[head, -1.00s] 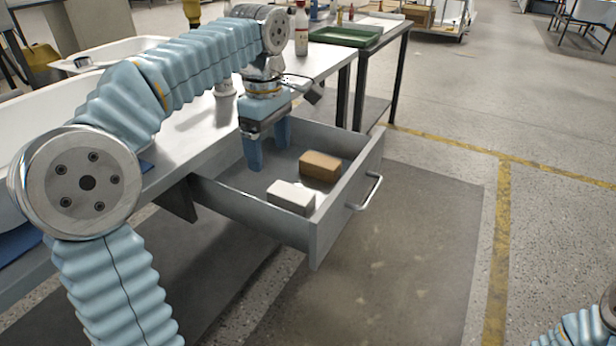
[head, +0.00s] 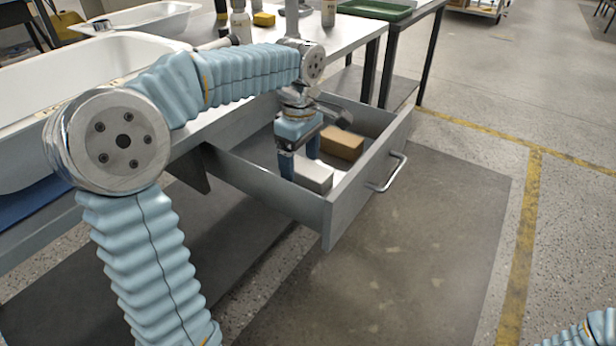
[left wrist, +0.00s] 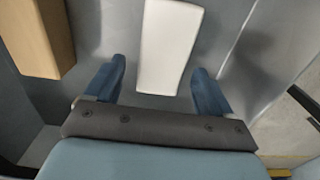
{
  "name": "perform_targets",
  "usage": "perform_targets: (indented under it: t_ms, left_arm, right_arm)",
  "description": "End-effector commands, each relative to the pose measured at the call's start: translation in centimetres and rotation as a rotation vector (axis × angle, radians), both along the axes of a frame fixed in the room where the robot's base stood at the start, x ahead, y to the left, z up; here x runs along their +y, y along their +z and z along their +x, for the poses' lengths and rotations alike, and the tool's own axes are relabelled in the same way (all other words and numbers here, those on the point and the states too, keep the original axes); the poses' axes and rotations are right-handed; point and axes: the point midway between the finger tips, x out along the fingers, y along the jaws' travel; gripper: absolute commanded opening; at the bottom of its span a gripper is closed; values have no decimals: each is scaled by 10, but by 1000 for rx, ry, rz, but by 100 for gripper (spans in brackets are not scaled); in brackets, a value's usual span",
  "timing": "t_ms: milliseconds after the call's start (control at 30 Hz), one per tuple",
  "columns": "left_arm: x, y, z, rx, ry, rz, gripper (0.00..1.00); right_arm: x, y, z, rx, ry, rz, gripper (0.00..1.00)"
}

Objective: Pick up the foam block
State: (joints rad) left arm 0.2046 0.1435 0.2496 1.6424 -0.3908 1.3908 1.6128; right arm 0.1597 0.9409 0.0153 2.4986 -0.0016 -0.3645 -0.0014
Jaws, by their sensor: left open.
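A white block (head: 315,180), which I take to be the foam block, lies in the open grey drawer (head: 335,215), towards its front. A tan-brown block (head: 342,142) lies beside it. My left gripper (head: 299,163) points down inside the drawer, open, just behind and above the white block. In the left wrist view the white block (left wrist: 168,45) runs up between the two blue fingertips (left wrist: 158,72), with a gap on each side. The tan block (left wrist: 42,38) is outside the left finger. My right gripper is out of view.
The drawer walls stand close around the gripper, and the front has a metal handle (head: 388,172). White tubs (head: 85,75) and bottles (head: 240,22) are on the bench. A green tray (head: 376,9) is at the back. The floor in front is clear.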

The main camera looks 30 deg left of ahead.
Motion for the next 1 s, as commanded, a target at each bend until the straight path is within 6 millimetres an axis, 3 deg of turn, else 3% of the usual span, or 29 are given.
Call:
perform_targets:
  t_ms: [133, 367, 733, 1000]
  left_arm:
    - [0, -17, 0, 0, 0, 1, 83]
    - [0, -19, 0, -1, 0, 1, 83]
    - [0, -18, 0, -1, 0, 1, 29]
    - [0, -17, 0, -1, 0, 1, 29]
  right_arm:
    - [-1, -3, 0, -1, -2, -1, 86]
    - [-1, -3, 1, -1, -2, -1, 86]
    - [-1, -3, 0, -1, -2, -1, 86]
    - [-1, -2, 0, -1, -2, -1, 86]
